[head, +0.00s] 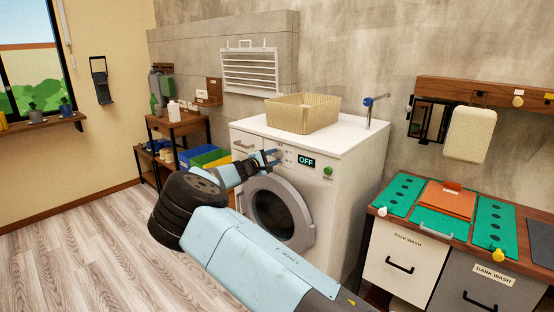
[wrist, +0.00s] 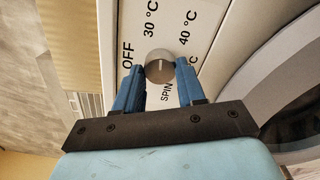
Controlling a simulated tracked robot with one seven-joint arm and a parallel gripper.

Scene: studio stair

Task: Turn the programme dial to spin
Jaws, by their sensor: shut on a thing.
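The washing machine (head: 330,180) stands against the wall, with its display reading OFF (head: 307,162). The programme dial (wrist: 158,68) is a round grey knob on the white panel in the wrist view. Labels OFF, 30 °C, 40 °C, a partly hidden label ending in °C, and SPIN (wrist: 166,92) ring it. My gripper (wrist: 159,72) has its blue fingers on either side of the dial, shut on it. A light pointer mark on the dial seems to face the OFF side, but it is small.
The round door (head: 274,215) is just below my gripper. A green button (head: 327,171) is right of the display. A beige basket (head: 303,113) and a blue-handled tap (head: 370,104) are on top. Wash drawers stand at right; the wooden floor at left is clear.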

